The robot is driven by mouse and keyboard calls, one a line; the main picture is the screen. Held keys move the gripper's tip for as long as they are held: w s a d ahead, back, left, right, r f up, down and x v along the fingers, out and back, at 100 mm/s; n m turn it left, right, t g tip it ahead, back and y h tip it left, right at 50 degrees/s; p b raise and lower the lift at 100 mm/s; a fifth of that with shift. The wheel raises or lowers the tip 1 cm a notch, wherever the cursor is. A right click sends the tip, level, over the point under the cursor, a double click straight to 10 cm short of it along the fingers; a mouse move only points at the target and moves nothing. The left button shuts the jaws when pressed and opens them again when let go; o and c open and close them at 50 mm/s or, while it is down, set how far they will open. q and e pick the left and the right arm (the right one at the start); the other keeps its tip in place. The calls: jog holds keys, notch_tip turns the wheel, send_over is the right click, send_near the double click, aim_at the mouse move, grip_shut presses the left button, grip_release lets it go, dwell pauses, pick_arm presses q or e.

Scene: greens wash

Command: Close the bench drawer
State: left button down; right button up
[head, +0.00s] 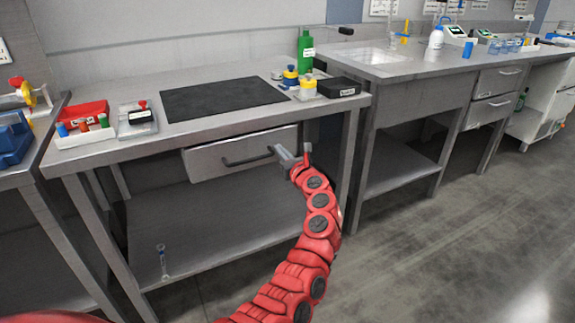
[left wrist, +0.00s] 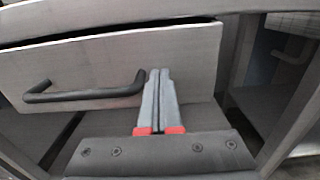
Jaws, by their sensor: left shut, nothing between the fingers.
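The bench drawer (head: 215,160) hangs under the top of the middle bench and stands a little open. In the left wrist view the drawer front (left wrist: 190,50) has a dark gap along its top edge. Its dark bar handle (head: 248,160) runs across the front and also shows in the left wrist view (left wrist: 80,97). My left gripper (head: 280,152) is shut and empty, with its fingertips at the right end of the handle, in front of the drawer face. In the left wrist view the closed fingers (left wrist: 158,75) point at the drawer front; I cannot tell whether they touch it. My right gripper is out of view.
The bench top holds a black mat (head: 222,98), a green bottle (head: 306,52), a white tray (head: 85,135) and a black box (head: 339,87). A lower shelf (head: 215,225) with a small clear cylinder (head: 163,262) lies below the drawer. Open floor (head: 430,240) is at right.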

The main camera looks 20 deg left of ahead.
pick_arm(q)
jog(key=shift+w+a+r, duration=0.2)
jog(key=shift+a+r, duration=0.05)
jog(key=shift+a, duration=0.1)
